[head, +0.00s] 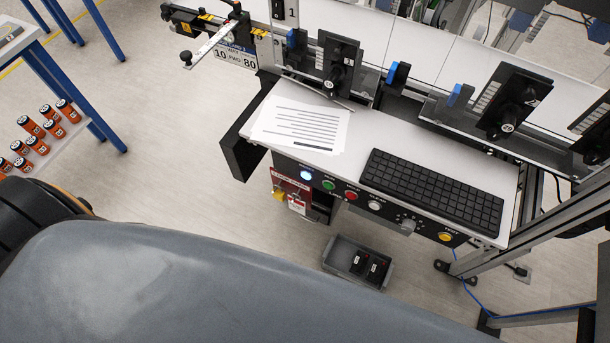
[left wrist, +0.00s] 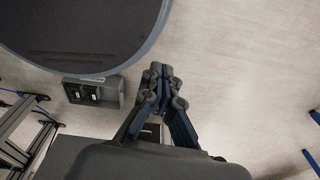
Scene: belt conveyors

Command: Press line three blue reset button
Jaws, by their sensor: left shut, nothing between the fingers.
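A lit blue button (head: 306,175) sits at the left end of the black control panel on the front of a white console. Beside it to the right are a green button (head: 328,185), a red button (head: 351,195) and a white button (head: 375,206). The line label on the panel is too small to read surely. My left gripper (left wrist: 160,75) shows in the left wrist view, its fingers closed together with nothing between them, over the floor and apart from the panel. Neither gripper shows in the head view.
A keyboard (head: 432,188) and paper sheets (head: 300,125) lie on the console top. A yellow button (head: 445,237) sits at the panel's right end. A grey bin (head: 340,262) lies on the floor below; it also shows in the left wrist view (left wrist: 113,93).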

